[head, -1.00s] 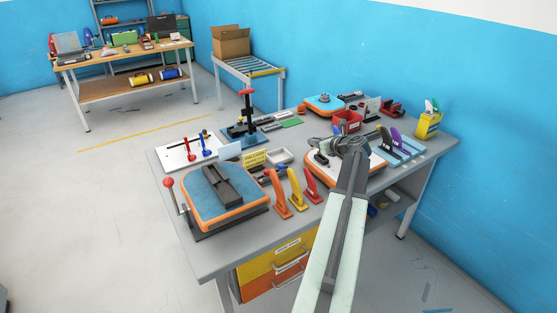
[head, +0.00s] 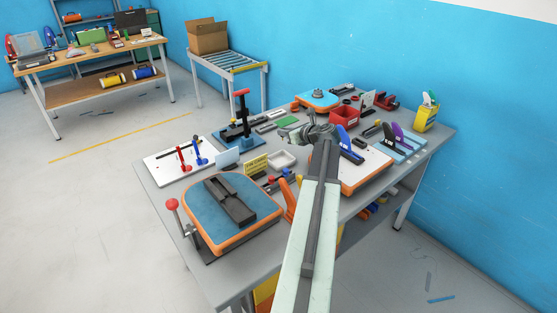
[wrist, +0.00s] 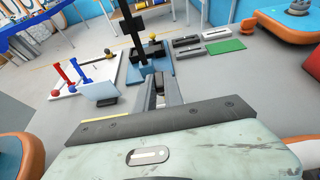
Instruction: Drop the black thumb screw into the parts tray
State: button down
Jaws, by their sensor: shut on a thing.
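My gripper (head: 284,137) is over the middle of the workbench, above and just behind the small pale parts tray (head: 283,159). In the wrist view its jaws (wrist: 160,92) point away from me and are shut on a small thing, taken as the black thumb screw. The screw is too small and too hidden between the jaws to make out its shape. The parts tray looks empty in the head view. In the wrist view I cannot make it out.
A yellow sign (head: 256,165) stands left of the tray. A blue clamp stand with a red handle (head: 241,108) is behind left. An orange-edged board (head: 237,233) lies in front left, another board (head: 357,178) to the right. A red bin (head: 345,116) stands behind right.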

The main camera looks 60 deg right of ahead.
jog(key=shift+s+d+f+b, duration=0.15)
jog(key=shift+s+f+b, duration=0.05)
jog(key=shift+f+b, duration=1.35)
jog(key=shift+s+d+f+b, duration=0.1)
jog(key=shift+s+f+b, duration=0.05)
jog(key=shift+f+b, duration=1.4)
jog(key=shift+r, duration=0.1)
jog(key=c, duration=1.4)
grip_release()
jog(key=shift+o, duration=0.2)
jog(key=shift+s+r, duration=0.1)
jog(key=p+v, duration=0.3)
jog(key=v, duration=0.4)
jog(key=shift+s, duration=0.25)
jog(key=shift+a+r, duration=0.1)
jog(key=shift+a, duration=0.05)
